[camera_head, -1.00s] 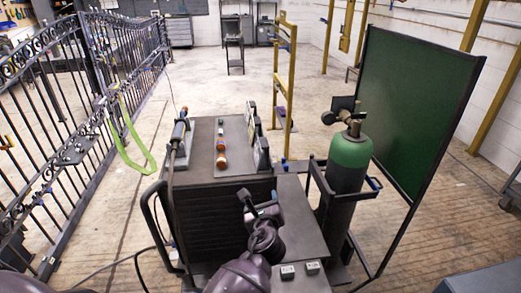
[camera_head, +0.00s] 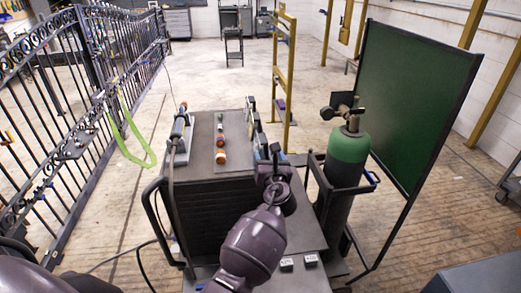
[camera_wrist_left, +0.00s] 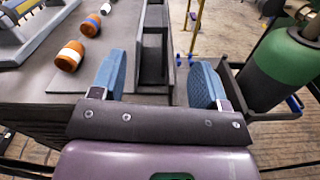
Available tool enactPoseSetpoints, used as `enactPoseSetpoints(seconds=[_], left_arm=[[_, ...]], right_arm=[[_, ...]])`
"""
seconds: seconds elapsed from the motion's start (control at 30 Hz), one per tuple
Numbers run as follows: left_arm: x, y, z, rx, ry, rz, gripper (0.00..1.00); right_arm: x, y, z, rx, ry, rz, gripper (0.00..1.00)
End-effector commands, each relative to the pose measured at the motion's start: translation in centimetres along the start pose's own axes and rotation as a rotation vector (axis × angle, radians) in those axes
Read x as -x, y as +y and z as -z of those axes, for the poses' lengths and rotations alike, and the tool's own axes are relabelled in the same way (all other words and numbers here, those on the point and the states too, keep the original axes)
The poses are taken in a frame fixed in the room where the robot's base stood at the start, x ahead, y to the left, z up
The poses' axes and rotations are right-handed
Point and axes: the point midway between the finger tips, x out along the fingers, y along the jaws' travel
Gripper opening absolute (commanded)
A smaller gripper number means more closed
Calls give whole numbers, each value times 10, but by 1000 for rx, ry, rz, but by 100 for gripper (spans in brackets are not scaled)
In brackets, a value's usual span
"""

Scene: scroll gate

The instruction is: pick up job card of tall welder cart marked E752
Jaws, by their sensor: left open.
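The welder cart (camera_head: 210,215) stands in front of me, with a dark top. A dark upright holder (camera_head: 252,120) runs along the right side of that top; it also shows in the left wrist view (camera_wrist_left: 154,45). I cannot make out a job card or the marking E752 in either view. My left gripper (camera_head: 276,160) is over the right side of the cart, by the near end of the holder. In the left wrist view its blue-padded fingers (camera_wrist_left: 158,82) are apart, with the holder's near end between and beyond them and nothing gripped. My right gripper is not seen.
A green gas cylinder (camera_head: 347,160) stands close on the right, before a dark green screen (camera_head: 415,100). Two small grey blocks (camera_head: 298,262) sit on the lower ledge. An iron gate (camera_head: 75,110) stands at left.

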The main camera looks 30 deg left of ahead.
Motion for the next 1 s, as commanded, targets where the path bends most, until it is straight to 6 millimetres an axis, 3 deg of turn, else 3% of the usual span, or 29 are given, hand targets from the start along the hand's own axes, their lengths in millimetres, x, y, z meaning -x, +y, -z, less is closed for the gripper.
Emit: enactPoseSetpoints(seconds=[0.33, 0.67, 1.0], left_arm=[[-43, 7, -4, 0, -1, 0, 68], [-49, 7, -3, 1, 0, 0, 68], [-49, 7, -3, 1, 0, 0, 19]], right_arm=[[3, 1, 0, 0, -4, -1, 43], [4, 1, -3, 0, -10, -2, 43], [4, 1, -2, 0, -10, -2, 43]])
